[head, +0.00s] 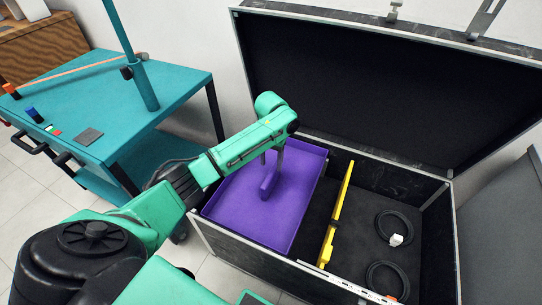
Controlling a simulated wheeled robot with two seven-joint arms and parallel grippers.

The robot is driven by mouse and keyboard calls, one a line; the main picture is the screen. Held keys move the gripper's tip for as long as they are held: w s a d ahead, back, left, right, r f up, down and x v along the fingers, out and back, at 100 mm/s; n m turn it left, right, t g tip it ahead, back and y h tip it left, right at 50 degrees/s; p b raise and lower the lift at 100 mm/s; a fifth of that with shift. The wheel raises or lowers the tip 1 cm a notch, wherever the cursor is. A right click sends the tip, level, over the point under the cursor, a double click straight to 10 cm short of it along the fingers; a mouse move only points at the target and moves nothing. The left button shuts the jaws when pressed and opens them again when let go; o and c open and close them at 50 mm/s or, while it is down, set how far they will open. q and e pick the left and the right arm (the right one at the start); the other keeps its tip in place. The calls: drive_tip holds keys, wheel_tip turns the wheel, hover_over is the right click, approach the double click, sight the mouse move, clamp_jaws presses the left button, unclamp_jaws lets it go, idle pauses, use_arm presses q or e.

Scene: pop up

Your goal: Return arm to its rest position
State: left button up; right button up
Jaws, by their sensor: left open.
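My left arm (225,155) is green and black and reaches from the lower left over the open black case. My left gripper (272,160) points down over the purple tray (225,222), above an upright purple piece (269,186) in it. The gripper is open; the arm hides part of it, and I cannot tell whether it touches the purple piece. The tray sits in the left part of the case (245,258). My right gripper is not in view.
The case's raised lid (370,85) stands behind the tray. A yellow upright tool (338,215) and two black coiled cables (393,228) lie to the right in the case. A teal cart (185,85) with an upright post stands at the left. Tiled floor shows between them.

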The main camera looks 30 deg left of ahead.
use_arm(q)
drive_tip(key=shift+r, duration=0.55)
